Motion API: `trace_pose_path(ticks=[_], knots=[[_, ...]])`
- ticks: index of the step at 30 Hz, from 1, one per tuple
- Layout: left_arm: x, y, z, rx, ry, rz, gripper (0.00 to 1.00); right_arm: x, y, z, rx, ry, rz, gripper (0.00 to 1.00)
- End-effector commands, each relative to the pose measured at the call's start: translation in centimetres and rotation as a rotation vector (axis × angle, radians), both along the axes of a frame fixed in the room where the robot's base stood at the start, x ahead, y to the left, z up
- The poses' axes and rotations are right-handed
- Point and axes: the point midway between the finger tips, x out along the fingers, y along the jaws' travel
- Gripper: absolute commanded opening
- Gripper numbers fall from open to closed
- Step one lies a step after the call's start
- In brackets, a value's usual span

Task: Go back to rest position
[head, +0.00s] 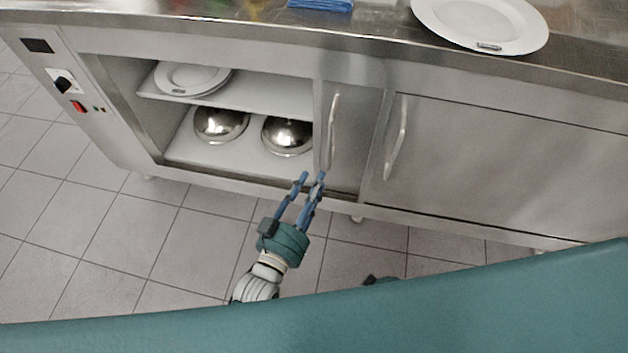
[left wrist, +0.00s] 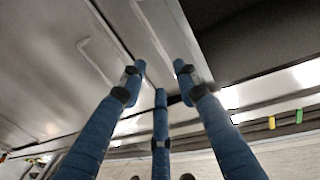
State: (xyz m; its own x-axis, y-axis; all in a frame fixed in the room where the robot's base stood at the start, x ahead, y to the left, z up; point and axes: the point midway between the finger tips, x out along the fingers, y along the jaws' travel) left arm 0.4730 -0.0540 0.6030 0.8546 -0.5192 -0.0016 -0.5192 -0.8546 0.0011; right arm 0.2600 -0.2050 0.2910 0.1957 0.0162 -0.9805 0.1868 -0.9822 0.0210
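My left gripper (head: 311,178) reaches up from the bottom of the head view, in front of the lower edge of the steel cabinet (head: 500,160). Its blue fingers are spread apart with nothing between them. They also show in the left wrist view (left wrist: 160,85), empty, with cabinet metal beyond the tips. I cannot tell whether the fingers touch the cabinet. My right gripper does not clearly show; only a small dark part peeks over my teal body at the bottom.
The cabinet's left compartment is open, with a plate (head: 190,78) on its shelf (head: 270,96) and two steel domes (head: 220,124) (head: 288,136) below. Door handles (head: 333,130) (head: 396,138) stick out. A large plate (head: 480,20) and a blue item (head: 320,4) lie on the counter. Tiled floor at left is clear.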

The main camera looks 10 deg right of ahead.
Motion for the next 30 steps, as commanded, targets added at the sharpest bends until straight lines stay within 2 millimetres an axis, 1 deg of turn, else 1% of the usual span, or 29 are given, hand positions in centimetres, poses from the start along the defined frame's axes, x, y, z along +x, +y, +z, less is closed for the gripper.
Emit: trace_pose_path(ticks=[10,12,14,17,18,20,21,23,24,27,30], knots=[[0.0,0.0,-0.1,0.001,0.002,0.001,0.31,0.0,0.0,0.0,0.0,0.0,0.0,0.4],[0.1,0.3,-0.7,0.011,0.02,0.005,0.31,0.0,0.0,0.0,0.0,0.0,0.0,0.4],[0.1,1.0,-2.2,0.034,0.06,0.013,0.31,0.0,0.0,0.0,0.0,0.0,0.0,0.4],[-0.3,3.1,-6.7,0.103,0.189,0.041,0.31,0.0,0.0,0.0,0.0,0.0,0.0,0.4],[-0.7,4.4,-9.1,0.139,0.259,0.056,0.31,0.0,0.0,0.0,0.0,0.0,0.0,0.4],[-1.7,6.7,-12.8,0.194,0.377,0.083,0.31,0.0,0.0,0.0,0.0,0.0,0.0,0.4],[-2.7,8.3,-15.3,0.23,0.458,0.102,0.31,0.0,0.0,0.0,0.0,0.0,0.0,0.4],[-4.3,10.9,-18.6,0.28,0.576,0.13,0.31,0.0,0.0,0.0,0.0,0.0,0.0,0.4],[-5.7,12.5,-20.6,0.311,0.654,0.149,0.31,0.0,0.0,0.0,0.0,0.0,0.0,0.4],[-9.0,16.1,-24.5,0.371,0.818,0.191,0.31,0.0,0.0,0.0,0.0,0.0,0.0,0.4],[-12.2,19.0,-27.0,0.417,0.951,0.226,0.31,0.0,0.0,0.0,0.0,0.0,0.0,0.4]])
